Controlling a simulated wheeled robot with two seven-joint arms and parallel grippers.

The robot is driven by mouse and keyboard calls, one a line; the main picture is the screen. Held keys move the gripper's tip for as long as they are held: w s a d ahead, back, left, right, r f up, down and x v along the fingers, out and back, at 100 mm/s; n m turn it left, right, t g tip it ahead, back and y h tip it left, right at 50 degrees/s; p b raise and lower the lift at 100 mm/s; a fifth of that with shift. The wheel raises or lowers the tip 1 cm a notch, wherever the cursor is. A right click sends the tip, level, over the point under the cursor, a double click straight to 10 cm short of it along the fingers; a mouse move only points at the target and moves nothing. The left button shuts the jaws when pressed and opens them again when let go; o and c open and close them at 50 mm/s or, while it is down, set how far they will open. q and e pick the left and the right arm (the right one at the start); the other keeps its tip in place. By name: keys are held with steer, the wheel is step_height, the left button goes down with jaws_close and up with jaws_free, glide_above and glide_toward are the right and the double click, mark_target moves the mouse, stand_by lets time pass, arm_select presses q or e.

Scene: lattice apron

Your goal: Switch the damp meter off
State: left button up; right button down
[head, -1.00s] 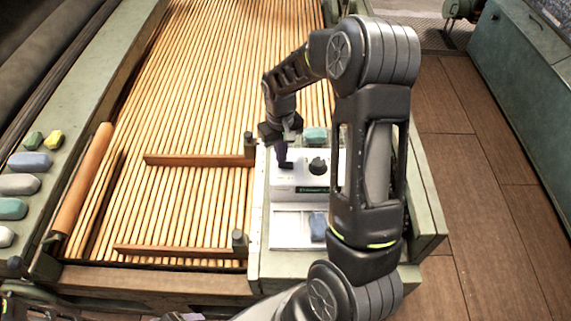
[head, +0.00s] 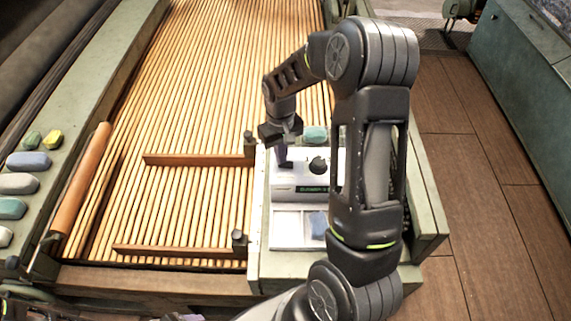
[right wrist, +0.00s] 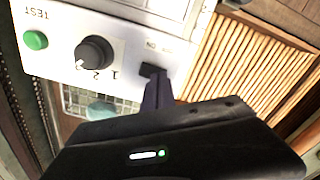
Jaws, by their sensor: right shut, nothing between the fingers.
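The damp meter (head: 300,181) is a pale box on the right side of the slatted bed, with a dark display strip (head: 313,189) showing green characters. In the right wrist view its panel has a black switch (right wrist: 152,70) with small lettering beside it, a black knob (right wrist: 95,52) and a green button (right wrist: 35,40) marked TEST. My right gripper (head: 282,160) is shut and empty, its purple fingertips (right wrist: 158,90) at the switch; they appear to touch it and partly hide it. A bit of my left gripper (head: 188,317) shows at the bottom edge; its jaws are unclear.
A blue-grey block (head: 318,226) lies in a white tray (head: 287,225) in front of the meter, and a teal block (head: 315,134) lies behind it. Wooden bars (head: 195,160) cross the slats (head: 200,110). Several coloured blocks (head: 28,161) line the left ledge.

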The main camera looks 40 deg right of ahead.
steer(key=shift+f+b, duration=0.3)
steer(key=shift+f, duration=0.1)
steer(key=shift+r, duration=0.15)
steer(key=shift+r+p, duration=2.4)
steer(key=shift+r, duration=1)
